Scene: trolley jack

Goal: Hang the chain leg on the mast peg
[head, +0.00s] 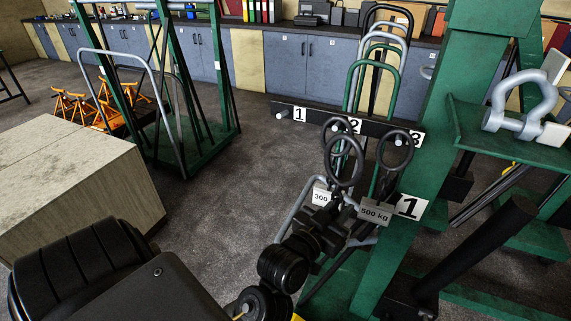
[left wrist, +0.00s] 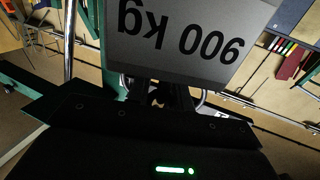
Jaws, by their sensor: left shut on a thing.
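My left gripper (head: 326,224) reaches in from the lower left and is shut on a chain leg just in front of the green mast. A dark ring (head: 343,162) stands just above the gripper; I cannot tell whether it belongs to the held leg. In the left wrist view a grey tag (left wrist: 190,40) reading 900 kg, upside down, fills the top centre. A black bar (head: 312,116) carries pegs numbered 1, 2 and 3. Peg 1 (head: 282,115) is bare. A ring (head: 395,151) hangs at peg 3, and rings overlap below peg 2. My right gripper is not in view.
A large block (head: 75,185) stands left. Floor between is clear.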

